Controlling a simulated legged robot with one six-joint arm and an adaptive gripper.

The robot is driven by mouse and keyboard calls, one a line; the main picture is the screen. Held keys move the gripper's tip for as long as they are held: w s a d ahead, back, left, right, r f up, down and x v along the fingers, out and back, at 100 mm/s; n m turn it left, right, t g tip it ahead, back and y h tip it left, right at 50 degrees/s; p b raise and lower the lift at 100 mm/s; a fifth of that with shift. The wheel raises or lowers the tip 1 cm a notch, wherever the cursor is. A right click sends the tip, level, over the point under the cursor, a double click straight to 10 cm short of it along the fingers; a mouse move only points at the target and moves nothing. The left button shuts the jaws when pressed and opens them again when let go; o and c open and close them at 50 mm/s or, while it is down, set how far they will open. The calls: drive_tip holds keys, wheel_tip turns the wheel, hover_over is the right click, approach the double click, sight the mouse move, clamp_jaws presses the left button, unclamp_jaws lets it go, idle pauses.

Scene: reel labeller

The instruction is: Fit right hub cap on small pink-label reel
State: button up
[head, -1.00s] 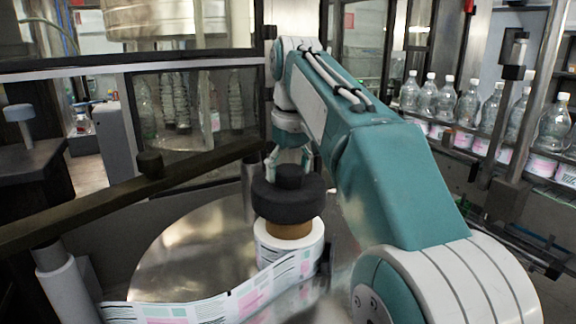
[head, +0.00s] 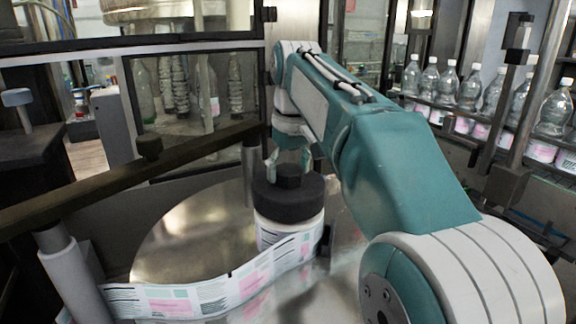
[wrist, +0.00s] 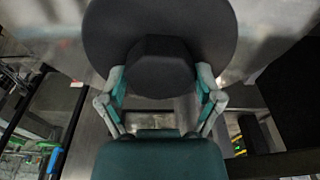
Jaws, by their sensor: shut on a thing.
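The hub cap (head: 289,203) is a dark disc with a knob on top. It sits over the top of the small pink-label reel (head: 305,236), and the reel's brown core is hidden under it. Whether it is fully seated, I cannot tell. My gripper (head: 290,160) is above the cap, its fingers reaching down to the knob. In the wrist view, my gripper (wrist: 160,78) has one finger on each side of the knob (wrist: 160,66), shut on it, with the wide disc (wrist: 212,28) beyond. The reel is hidden there.
The reel stands on a shiny round metal plate (head: 185,240). A printed label strip (head: 190,298) runs from it to the front left. A dark bar (head: 90,197) crosses at left. Bottles (head: 470,88) line a conveyor at right, behind my arm.

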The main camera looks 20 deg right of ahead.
drive_tip(key=shift+f, duration=0.55)
drive_tip(key=o, duration=1.1)
drive_tip(key=r, duration=0.4)
drive_tip(key=s+r, duration=0.1)
drive_tip(key=r, duration=0.6)
drive_tip(key=shift+s+d+r, duration=0.15)
drive_tip(key=shift+r, duration=0.2)
